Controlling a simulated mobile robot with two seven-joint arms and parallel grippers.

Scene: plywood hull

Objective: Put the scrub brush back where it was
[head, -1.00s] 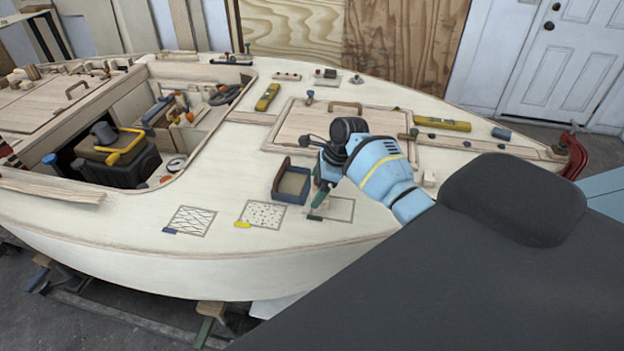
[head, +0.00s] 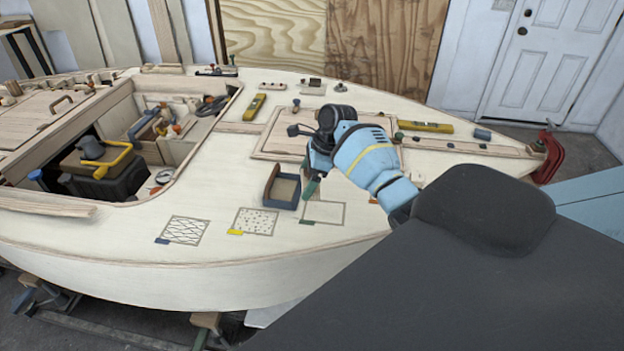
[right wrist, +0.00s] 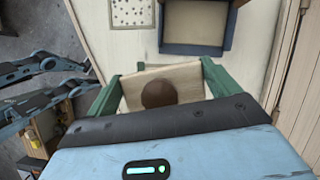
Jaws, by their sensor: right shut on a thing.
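My right gripper (head: 311,186) is above the deck, just right of a small open blue-and-brown tray (head: 268,203). In the right wrist view its green fingers (right wrist: 160,85) are shut on a pale wooden block with a round dark brown knob, which I take to be the scrub brush (right wrist: 160,94). The brush's underside is hidden, and the head view hardly shows it. The tray (right wrist: 195,48) lies just beyond the fingers in the wrist view and looks empty there. My left gripper is not seen.
Three outlined squares lie on the deck: a hatched one (head: 186,230), a dotted one (head: 255,221) and a plain one (head: 324,212) with a green tag. A raised hatch (head: 285,143) lies behind. The open cockpit (head: 115,165) holds tools at left.

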